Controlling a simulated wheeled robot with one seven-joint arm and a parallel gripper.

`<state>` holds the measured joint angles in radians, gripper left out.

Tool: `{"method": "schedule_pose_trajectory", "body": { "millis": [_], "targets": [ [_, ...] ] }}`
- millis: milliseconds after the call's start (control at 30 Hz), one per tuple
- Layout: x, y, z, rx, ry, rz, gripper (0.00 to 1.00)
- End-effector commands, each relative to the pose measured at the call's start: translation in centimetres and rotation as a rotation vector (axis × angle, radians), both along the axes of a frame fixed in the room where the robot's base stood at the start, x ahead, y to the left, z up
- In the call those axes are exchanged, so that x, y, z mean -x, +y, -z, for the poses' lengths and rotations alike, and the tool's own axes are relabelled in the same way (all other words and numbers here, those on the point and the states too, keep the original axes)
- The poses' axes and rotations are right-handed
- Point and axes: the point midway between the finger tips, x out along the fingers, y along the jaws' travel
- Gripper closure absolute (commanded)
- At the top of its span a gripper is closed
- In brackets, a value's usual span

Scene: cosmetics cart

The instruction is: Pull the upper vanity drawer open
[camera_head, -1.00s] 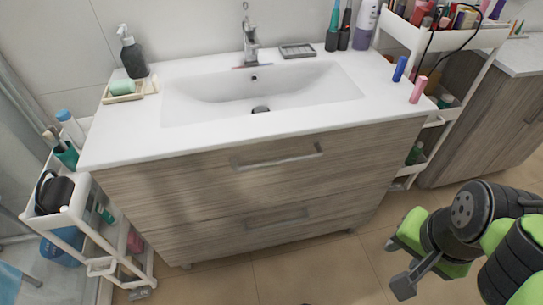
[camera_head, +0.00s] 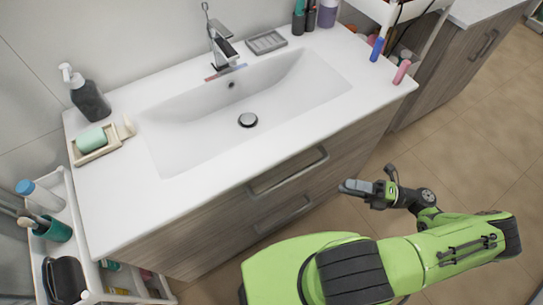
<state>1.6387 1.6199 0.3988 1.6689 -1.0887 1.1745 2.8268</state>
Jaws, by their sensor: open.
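The upper vanity drawer (camera_head: 215,213) has a wood-grain front under the white sink top and looks shut. Its metal bar handle (camera_head: 288,171) runs along the front's upper middle. My gripper (camera_head: 367,182) is open and empty, to the right of the handle and apart from it, with its grey fingers towards the vanity. The lower drawer's handle (camera_head: 283,215) shows below; my green arm hides part of the lower front.
A white cart (camera_head: 92,296) stands at left, another (camera_head: 385,12) at back right. Tiled floor (camera_head: 465,150) is clear at right.

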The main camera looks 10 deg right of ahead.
Motion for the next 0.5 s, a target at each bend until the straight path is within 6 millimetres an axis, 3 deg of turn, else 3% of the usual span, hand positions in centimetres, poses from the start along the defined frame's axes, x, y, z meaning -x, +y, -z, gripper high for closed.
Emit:
{"method": "schedule_pose_trajectory", "body": {
  "millis": [167,500],
  "targets": [
    [0.0,0.4,0.0,-0.062,0.023,0.03,0.58],
    [-3.5,7.6,-1.2,-0.06,0.028,0.022,0.58]
  ]
}}
